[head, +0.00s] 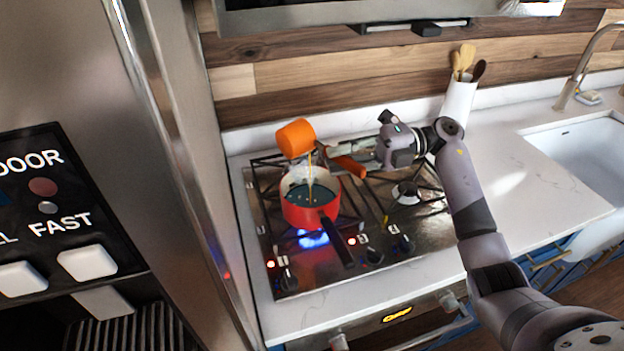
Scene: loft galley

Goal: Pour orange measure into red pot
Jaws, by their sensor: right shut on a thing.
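The red pot (309,211) stands on a front left burner of the cooktop, with a blue flame under it. Its black handle points toward the front right. Dark liquid shows inside it. The orange measure (296,138) is tilted above the pot, and a thin yellowish-brown stream runs from it down into the pot. My right gripper (345,163) is shut on the orange handle of the measure, to the right of the pot and above the cooktop. My left gripper does not show.
The cooktop (408,250) has black grates, front knobs and red lights. A tall steel appliance (165,130) stands close on the left. A white holder (459,101) with wooden utensils is at the back wall. A sink (585,150) lies right; the counter (520,195) between is clear.

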